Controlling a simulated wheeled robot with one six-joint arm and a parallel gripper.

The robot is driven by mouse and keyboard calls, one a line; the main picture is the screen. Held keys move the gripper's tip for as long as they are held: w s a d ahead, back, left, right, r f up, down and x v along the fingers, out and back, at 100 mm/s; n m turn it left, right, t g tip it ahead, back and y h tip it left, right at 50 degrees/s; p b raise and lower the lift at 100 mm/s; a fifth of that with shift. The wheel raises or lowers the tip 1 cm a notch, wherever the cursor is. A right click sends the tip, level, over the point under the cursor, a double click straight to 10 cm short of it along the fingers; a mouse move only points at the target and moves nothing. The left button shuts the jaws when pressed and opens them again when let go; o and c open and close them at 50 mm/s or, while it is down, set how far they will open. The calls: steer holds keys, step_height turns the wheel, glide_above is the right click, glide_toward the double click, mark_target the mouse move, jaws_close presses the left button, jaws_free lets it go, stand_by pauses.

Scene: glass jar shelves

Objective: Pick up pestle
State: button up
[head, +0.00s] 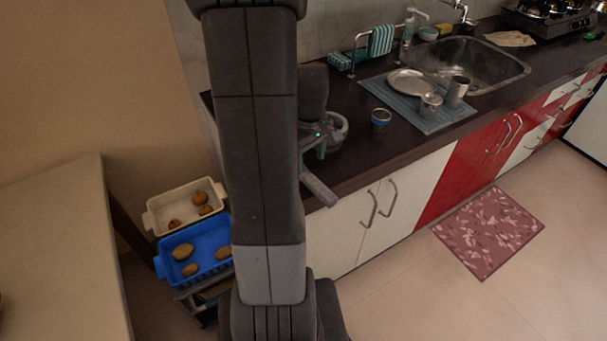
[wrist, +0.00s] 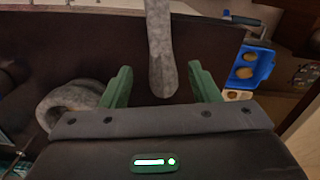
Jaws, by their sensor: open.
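The pestle (wrist: 161,45) is a grey, rounded stone rod. In the wrist view it runs from the top edge down between my gripper's two green fingers, with a gap on each side. In the head view the pestle (head: 318,186) shows at the counter's near edge, just below my gripper (head: 315,148). My gripper (wrist: 159,72) is open and not touching the pestle's sides. The grey stone mortar (wrist: 72,104) is left of the fingers in the wrist view; in the head view the mortar (head: 339,130) is partly hidden behind my gripper.
The dark counter (head: 375,155) holds a blue-banded cup (head: 380,119), a blue mat (head: 432,119) with steel plate and tumblers, and a sink (head: 470,62).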

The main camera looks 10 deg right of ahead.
mark_target(309, 176)
steer(key=shift+f+p, duration=0.35)
steer(key=shift+f, duration=3.15)
steer(key=shift+c, duration=0.3)
jaws_close()
